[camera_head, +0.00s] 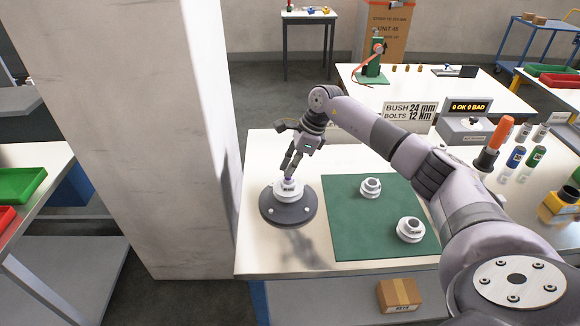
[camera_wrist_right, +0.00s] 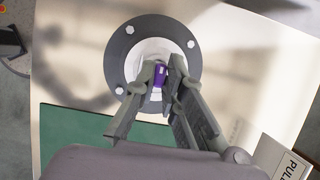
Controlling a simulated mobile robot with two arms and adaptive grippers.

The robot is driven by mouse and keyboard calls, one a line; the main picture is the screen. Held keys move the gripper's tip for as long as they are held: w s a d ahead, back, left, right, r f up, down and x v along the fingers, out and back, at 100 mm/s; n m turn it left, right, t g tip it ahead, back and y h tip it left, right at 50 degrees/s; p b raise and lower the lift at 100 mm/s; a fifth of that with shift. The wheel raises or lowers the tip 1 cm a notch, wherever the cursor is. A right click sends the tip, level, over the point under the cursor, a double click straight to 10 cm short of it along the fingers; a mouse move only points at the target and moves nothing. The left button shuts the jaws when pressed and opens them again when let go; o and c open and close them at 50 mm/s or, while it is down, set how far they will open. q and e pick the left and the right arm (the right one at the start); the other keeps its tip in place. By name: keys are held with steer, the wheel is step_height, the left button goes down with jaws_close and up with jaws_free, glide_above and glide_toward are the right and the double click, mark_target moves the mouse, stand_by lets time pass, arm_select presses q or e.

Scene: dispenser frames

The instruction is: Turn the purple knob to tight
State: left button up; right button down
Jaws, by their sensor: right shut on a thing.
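The purple knob (camera_wrist_right: 160,76) sits at the centre of a white fitting (camera_head: 288,190) on a round dark grey base (camera_head: 271,210) with bolts around its rim. In the head view the knob is mostly hidden by the fingers. My right gripper (camera_head: 290,174) reaches down from above and its fingers are shut on the knob. In the right wrist view the two fingertips (camera_wrist_right: 164,68) lie on either side of the knob. Any tight marking is not readable. My left gripper is not in view.
A green mat (camera_head: 345,235) right of the base holds two white ring-shaped parts (camera_head: 370,188). A sign (camera_head: 408,112) and a counter box (camera_head: 466,128) stand behind. A pale pillar (camera_head: 150,130) is close on the left. Bottles and an orange-handled tool (camera_head: 494,138) stand right.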

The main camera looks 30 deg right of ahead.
steer(key=shift+m, duration=0.3)
steer(key=m+t, duration=0.1)
steer(key=m, duration=0.1)
steer(key=m+h+b, duration=0.1)
steer(key=m, duration=0.2)
steer(key=shift+a+t+h, duration=0.1)
steer(key=shift+t+h, duration=0.2)
steer(key=shift+t, duration=0.1)
steer(key=m+h+b, duration=0.1)
steer(key=m, duration=0.2)
steer(key=shift+a+m+t, duration=0.1)
steer(key=shift+m+t, duration=0.2)
steer(key=shift+m, duration=0.1)
steer(key=m+h+b, duration=0.2)
steer(key=m+b, duration=0.1)
steer(key=m, duration=0.2)
steer(key=shift+a, duration=0.15)
steer(key=shift+r+m+h+b, duration=0.1)
steer(key=shift+m+h+b, duration=0.75)
steer(key=shift+m, duration=1.05)
steer(key=c, duration=1.7)
jaws_free()
